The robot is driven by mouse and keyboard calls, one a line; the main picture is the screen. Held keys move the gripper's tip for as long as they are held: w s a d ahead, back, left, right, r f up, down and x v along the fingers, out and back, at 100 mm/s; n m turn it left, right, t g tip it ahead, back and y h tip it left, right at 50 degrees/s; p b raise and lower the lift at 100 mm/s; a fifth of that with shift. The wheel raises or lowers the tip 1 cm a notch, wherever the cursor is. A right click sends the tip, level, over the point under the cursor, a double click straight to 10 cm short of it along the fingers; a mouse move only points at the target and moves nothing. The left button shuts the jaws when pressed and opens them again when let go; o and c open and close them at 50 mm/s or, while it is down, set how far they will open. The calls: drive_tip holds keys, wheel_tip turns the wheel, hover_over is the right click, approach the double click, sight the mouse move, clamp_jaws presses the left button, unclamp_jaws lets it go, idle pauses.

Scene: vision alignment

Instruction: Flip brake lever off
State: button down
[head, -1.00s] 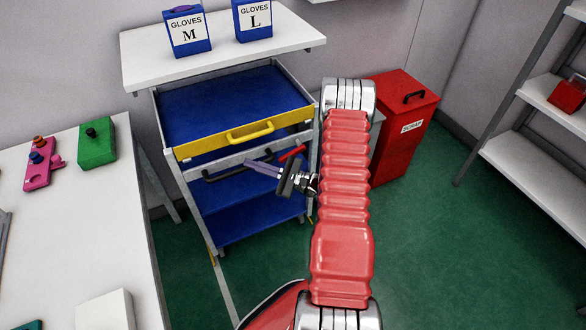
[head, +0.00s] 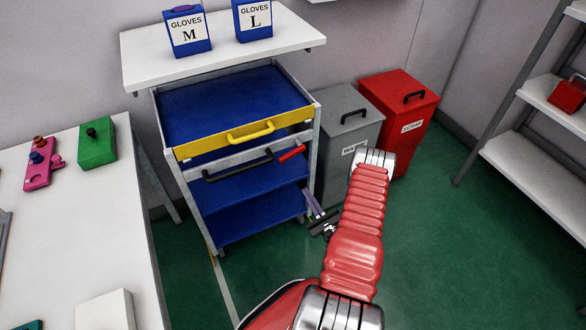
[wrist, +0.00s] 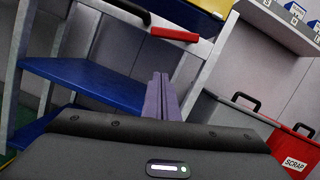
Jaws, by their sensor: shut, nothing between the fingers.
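The brake lever is a short red bar (head: 292,153) at the right front of the cart (head: 244,147), just below the yellow drawer front. In the wrist view the red lever (wrist: 174,34) lies ahead of and above my fingers, with nothing touching it. My gripper (head: 308,193) has its purple fingers closed together and empty, low beside the cart's right front post. The same fingers of my gripper (wrist: 161,80) point up toward the lever in the wrist view, apart from it.
A black handle (head: 238,166) runs left of the lever. A grey bin (head: 345,115) and a red scrap bin (head: 397,105) stand right of the cart. A white table (head: 80,235) is at left and shelves (head: 540,140) at right. Green floor is clear at lower right.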

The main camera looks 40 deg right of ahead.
drive_tip(key=w+r, duration=0.6)
drive_tip(key=w, duration=0.4)
drive_tip(key=shift+d, duration=0.45)
drive_tip(key=shift+r, duration=0.1)
idle(0.4)
drive_tip(key=shift+w+a+r, duration=0.1)
drive_tip(key=shift+a+r, duration=0.1)
drive_tip(key=shift+r, duration=0.25)
drive_tip(key=shift+a+r, duration=0.15)
drive_tip(key=shift+r, duration=0.4)
drive_tip(key=shift+w, duration=0.1)
